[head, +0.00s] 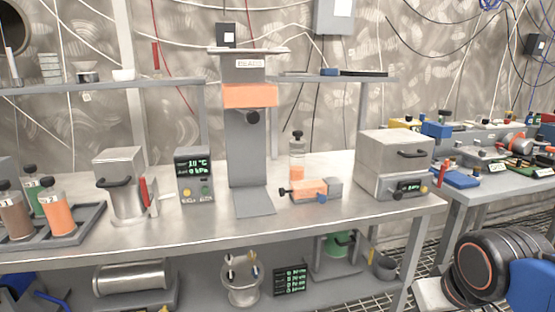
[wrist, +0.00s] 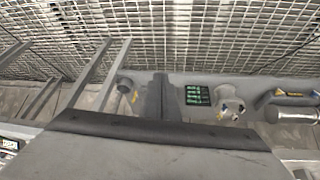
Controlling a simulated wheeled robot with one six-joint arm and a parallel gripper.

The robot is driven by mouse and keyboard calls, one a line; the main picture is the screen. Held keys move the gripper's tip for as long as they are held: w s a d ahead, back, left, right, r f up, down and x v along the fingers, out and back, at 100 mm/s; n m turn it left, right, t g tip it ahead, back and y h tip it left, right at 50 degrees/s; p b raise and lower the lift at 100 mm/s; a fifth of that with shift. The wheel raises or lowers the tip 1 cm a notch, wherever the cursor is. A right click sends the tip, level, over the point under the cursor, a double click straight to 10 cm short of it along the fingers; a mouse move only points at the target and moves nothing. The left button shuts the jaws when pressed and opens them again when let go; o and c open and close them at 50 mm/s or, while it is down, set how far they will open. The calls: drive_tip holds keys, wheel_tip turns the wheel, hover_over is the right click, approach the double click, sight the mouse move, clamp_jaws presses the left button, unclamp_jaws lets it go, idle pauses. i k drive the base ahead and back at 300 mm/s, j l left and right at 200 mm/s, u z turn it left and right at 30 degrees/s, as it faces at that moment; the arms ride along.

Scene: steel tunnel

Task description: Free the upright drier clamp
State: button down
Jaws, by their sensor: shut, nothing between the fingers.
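An upright metal vessel (head: 122,186) with a black handle stands on the left part of the bench and looks like the drier. An upright red lever (head: 144,194) at its right side looks like the clamp; its fastening is too small to make out. Neither can be made out in the wrist view. My gripper (wrist: 160,82) shows in the wrist view as a dark, narrow upright shape, shut and empty. It is apart from the vessel and points towards the lower shelf and floor grating. I cannot make it out in the head view.
A readout box (head: 194,175) and a tall grey press (head: 248,150) stand right of the vessel. A bottle tray (head: 85,225) is on its left. A metal cabinet (head: 395,165) stands at the bench's right end. The bench's front strip is clear.

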sight(148, 198)
drive_tip(key=u, duration=1.25)
